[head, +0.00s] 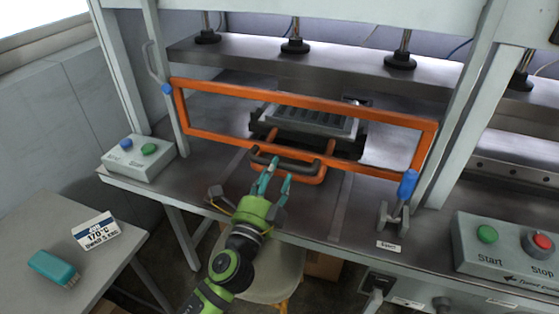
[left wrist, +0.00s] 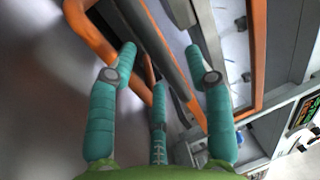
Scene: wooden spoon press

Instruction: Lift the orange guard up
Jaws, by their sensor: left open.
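The orange guard (head: 300,101) is a rectangular frame across the front of the press, low over its work surface. A dark handle (head: 290,167) runs along its lower bar. In the left wrist view the guard (left wrist: 259,55) is at the right, and the dark handle (left wrist: 163,62) passes between my fingers. My left gripper (head: 276,177) is open, with its teal fingertips close to the handle in the head view; I cannot tell whether they touch it. My right gripper is not in view.
A dark mould tray (head: 310,122) with an orange tubular handle (head: 302,179) lies behind and below the guard. Grey button boxes stand left (head: 140,157) and right (head: 508,257). A side table (head: 95,270) at lower left holds a teal brush (head: 53,268) and a sign (head: 96,230).

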